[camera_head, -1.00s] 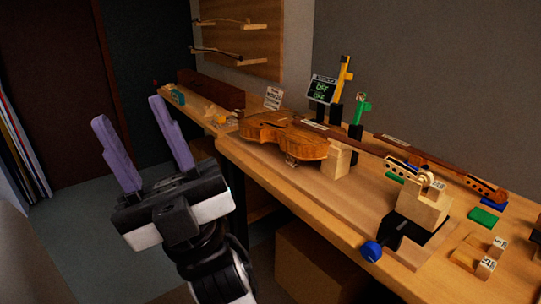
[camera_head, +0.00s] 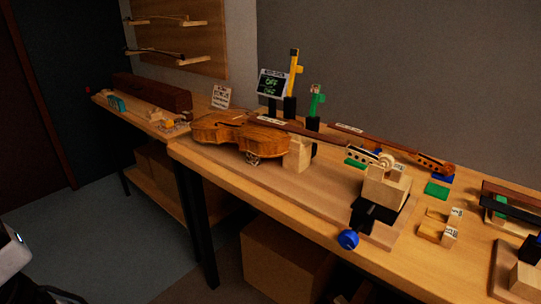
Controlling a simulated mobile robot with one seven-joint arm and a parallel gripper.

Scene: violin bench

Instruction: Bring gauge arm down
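No part is clearly labelled as the gauge arm. Two upright arms stand behind the violin, and I cannot tell which is the gauge's: a taller yellow one (camera_head: 294,72) and a shorter green one (camera_head: 316,100), both on black bases. A dark display (camera_head: 272,85) with green text stands beside the yellow one. The violin (camera_head: 240,135) lies on the bench, its neck pointing right to a wooden block (camera_head: 385,190) under the scroll. My gripper is out of view; only a white and black piece of my arm shows at the lower left edge.
The bench (camera_head: 280,190) runs across the view. A blue knob (camera_head: 348,239) sticks out at its front edge. Green pads (camera_head: 437,189), labelled wooden blocks (camera_head: 440,232) and a second neck (camera_head: 425,160) lie to the right. A cardboard-coloured box (camera_head: 285,262) stands below.

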